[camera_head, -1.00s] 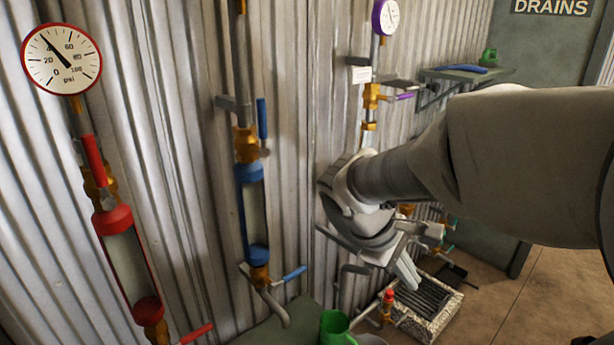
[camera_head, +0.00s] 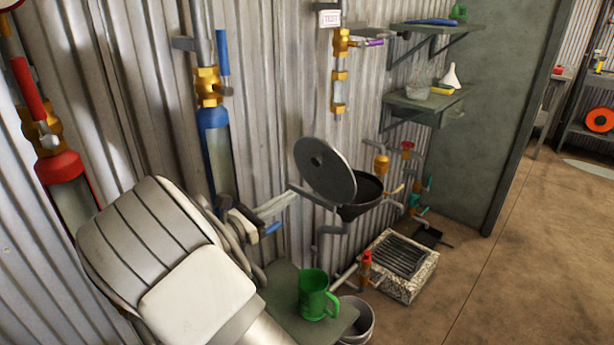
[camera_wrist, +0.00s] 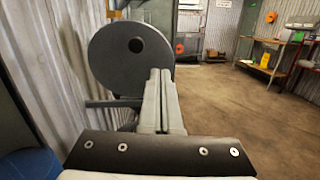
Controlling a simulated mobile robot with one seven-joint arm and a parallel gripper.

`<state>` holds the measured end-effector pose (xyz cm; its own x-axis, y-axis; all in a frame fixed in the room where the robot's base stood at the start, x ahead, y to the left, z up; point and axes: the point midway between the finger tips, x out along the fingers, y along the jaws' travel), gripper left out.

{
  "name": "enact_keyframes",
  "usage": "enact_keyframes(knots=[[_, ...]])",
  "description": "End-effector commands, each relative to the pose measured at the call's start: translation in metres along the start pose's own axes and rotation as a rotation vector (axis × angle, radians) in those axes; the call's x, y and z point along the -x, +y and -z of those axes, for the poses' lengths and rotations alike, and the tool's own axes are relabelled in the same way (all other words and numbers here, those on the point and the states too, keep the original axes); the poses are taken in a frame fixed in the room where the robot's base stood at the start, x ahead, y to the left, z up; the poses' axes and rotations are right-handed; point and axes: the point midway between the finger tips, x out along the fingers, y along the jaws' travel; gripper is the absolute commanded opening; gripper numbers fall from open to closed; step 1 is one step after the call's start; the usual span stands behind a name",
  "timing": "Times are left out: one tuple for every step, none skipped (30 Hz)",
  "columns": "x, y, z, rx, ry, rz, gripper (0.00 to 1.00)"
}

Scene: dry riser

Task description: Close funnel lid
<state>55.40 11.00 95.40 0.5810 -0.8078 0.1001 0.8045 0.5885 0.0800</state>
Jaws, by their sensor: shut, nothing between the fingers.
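The funnel (camera_head: 362,205) is a dark bowl mounted by the corrugated wall in the head view. Its round grey lid (camera_head: 325,171) stands raised and tilted on the funnel's left side, so the funnel is open. The lid (camera_wrist: 131,58) also shows in the wrist view, ahead of and slightly left of my fingers, with a dark hole or knob at its centre. My gripper (camera_head: 292,196) is shut and empty, its fingers pointing right towards the lower left of the lid. In the wrist view the fingers (camera_wrist: 160,75) overlap the lid's right part; I cannot tell whether they touch it.
A green jug (camera_head: 314,297) stands on a low shelf below my gripper, with a metal bucket (camera_head: 357,320) beside it. A blue-banded pipe (camera_head: 216,150) with valves is close behind my arm. A grated drain (camera_head: 402,255) is on the floor. Floor on the right is clear.

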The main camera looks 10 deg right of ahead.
Motion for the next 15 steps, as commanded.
enact_keyframes(knots=[[0.009,0.009,0.007,0.025,-0.034,-0.035,0.0],[0.013,0.014,0.009,0.037,-0.051,-0.053,0.0],[0.017,0.019,0.01,0.048,-0.069,-0.071,0.0],[0.02,0.022,0.011,0.055,-0.08,-0.083,0.0],[0.022,0.025,0.012,0.061,-0.09,-0.093,0.0],[0.024,0.027,0.012,0.067,-0.099,-0.101,0.0],[0.024,0.029,0.012,0.07,-0.104,-0.105,0.0],[0.024,0.029,0.012,0.072,-0.107,-0.107,0.0],[0.022,0.03,0.012,0.073,-0.109,-0.109,0.0],[0.02,0.03,0.012,0.073,-0.109,-0.109,0.0],[0.017,0.031,0.011,0.073,-0.109,-0.109,0.0],[0.011,0.031,0.011,0.073,-0.109,-0.107,0.0],[0.006,0.031,0.011,0.073,-0.109,-0.106,0.0],[0.001,0.031,0.011,0.073,-0.108,-0.106,0.0],[-0.006,0.032,0.01,0.072,-0.108,-0.105,0.0]])
